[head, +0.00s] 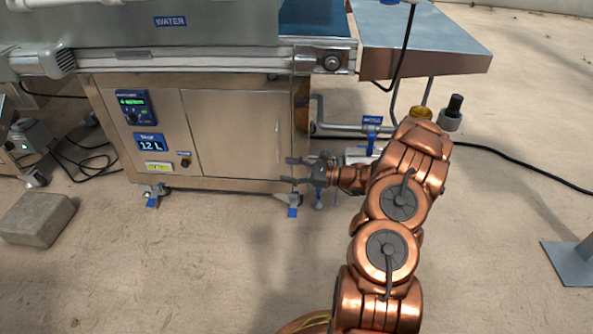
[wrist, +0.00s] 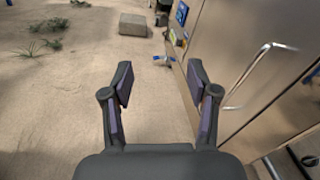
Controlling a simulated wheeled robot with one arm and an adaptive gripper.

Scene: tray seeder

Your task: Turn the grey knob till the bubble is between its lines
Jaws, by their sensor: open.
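My gripper (head: 289,170) is open and empty, beside the lower right corner of the steel cabinet, above a blue-marked foot (head: 293,211). In the wrist view its fingers (wrist: 160,85) are spread, with bare floor between them. A small yellow-green window (head: 158,167), perhaps the bubble level, is low on the cabinet's left front. The bubble and its lines are too small to make out. A small dark knob (head: 186,162) sits right of it under a blue label. I cannot tell a grey knob for certain; the feet also have grey metal parts.
The cabinet door (head: 238,130) has a bar handle, close on the right in the wrist view (wrist: 250,75). Another foot (head: 153,199) stands at left. A concrete block (head: 38,217) lies further left. A blue-handled valve (head: 371,142) and pipes are behind my arm. The front floor is clear.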

